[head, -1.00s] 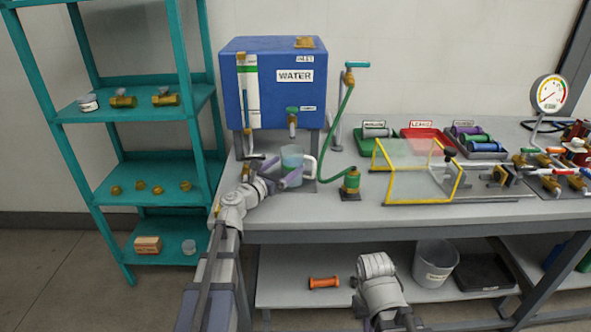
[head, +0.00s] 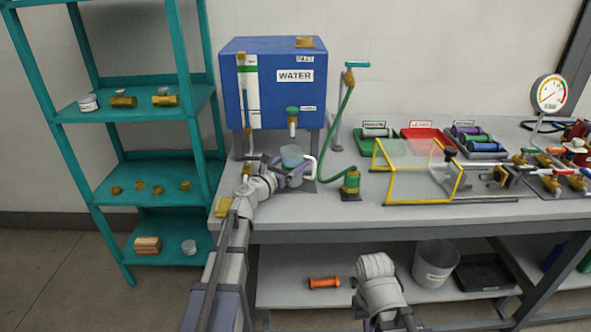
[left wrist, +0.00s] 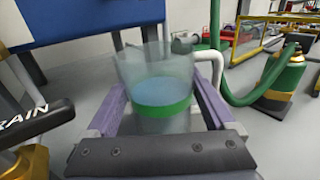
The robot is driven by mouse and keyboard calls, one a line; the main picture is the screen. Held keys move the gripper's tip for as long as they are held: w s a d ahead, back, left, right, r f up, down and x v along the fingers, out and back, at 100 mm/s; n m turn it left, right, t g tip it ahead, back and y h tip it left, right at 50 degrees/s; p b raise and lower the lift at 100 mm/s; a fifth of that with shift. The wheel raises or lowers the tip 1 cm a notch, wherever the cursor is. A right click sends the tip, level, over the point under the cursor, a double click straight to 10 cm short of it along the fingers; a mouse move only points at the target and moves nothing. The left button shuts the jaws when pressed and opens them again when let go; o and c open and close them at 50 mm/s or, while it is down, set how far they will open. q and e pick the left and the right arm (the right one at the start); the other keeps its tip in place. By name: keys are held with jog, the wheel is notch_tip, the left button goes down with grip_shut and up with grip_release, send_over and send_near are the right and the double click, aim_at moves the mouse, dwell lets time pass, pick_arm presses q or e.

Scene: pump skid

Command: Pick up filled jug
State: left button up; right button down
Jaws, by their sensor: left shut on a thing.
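The jug (head: 291,152) is clear, with a green band, a white handle on its right and pale blue water inside. It stands upright on the bench below the blue tank's tap; whether its base touches the surface is hidden. My left gripper (head: 293,172) is shut on it, with the purple fingers on either side of its body. In the left wrist view the jug (left wrist: 155,75) sits between both fingers, and the water surface shows above the green band. Of my right arm, only a link shows at the bottom; its gripper is out of view.
The blue water tank (head: 275,95) stands behind, its green-handled tap (head: 292,112) above the jug. A green hose (head: 337,130) curves down to a green and brass fitting (head: 351,183) at the right. A yellow-framed clear guard (head: 415,170) stands farther right. A teal shelf (head: 150,195) is at left.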

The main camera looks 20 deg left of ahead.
pick_arm(q)
grip_shut()
jog(key=shift+r, duration=0.2)
pick_arm(e)
jog(key=shift+r, duration=0.2)
